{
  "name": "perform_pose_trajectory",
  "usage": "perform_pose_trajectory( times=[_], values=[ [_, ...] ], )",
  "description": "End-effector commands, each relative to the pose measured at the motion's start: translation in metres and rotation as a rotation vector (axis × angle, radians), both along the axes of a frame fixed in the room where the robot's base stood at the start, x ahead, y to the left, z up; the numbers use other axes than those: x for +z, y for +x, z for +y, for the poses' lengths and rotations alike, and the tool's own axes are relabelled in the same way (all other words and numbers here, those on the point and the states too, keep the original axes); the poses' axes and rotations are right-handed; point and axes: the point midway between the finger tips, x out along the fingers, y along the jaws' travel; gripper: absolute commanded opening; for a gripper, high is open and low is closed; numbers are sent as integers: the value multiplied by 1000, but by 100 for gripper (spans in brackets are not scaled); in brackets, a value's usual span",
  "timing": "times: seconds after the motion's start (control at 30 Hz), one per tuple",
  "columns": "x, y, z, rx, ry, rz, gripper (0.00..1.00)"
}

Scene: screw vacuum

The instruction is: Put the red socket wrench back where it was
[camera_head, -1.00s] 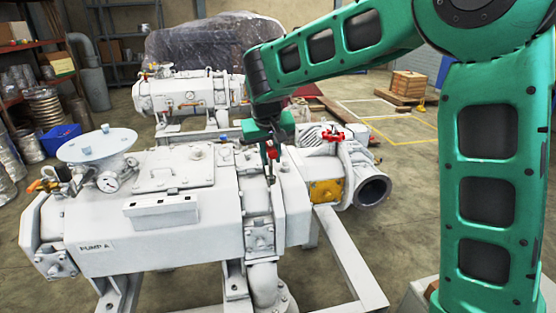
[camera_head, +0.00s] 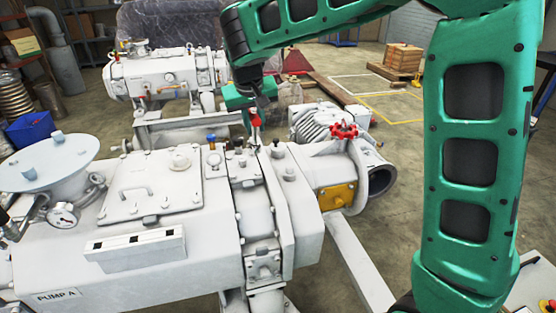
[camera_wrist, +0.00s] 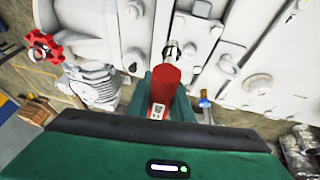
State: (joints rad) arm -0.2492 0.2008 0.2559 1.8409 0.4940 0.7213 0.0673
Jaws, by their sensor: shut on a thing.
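The red socket wrench (camera_head: 254,121) is in my gripper (camera_head: 256,98), over the far side of the white pump marked PUMP A (camera_head: 57,297). It hangs roughly upright in the head view, its lower tip near the pump's bolted top flange; I cannot tell whether it touches. In the wrist view the red handle of the wrench (camera_wrist: 164,86) is between the fingers of my gripper (camera_wrist: 160,92), and a metal part shows just beyond it. The white slotted box (camera_head: 136,246) sits on the near side of the pump.
A red handwheel valve (camera_head: 343,130) stands right of the gripper. A blue-topped fitting (camera_head: 211,140) and a pressure gauge (camera_head: 64,216) rise from the pump. A second pump (camera_head: 160,80) stands behind.

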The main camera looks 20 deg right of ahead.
Motion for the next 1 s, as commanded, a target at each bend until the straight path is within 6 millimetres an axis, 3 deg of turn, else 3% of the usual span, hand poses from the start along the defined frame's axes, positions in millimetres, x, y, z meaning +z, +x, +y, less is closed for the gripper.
perform_pose_trajectory(
  times=[0.27, 0.73, 1.0],
  values=[
    [-7, 5, -10, -1, -1, 1, 0],
    [-60, 42, -85, 2, 0, 1, 0],
    [-72, 50, -101, 5, 0, 0, 0]
  ],
)
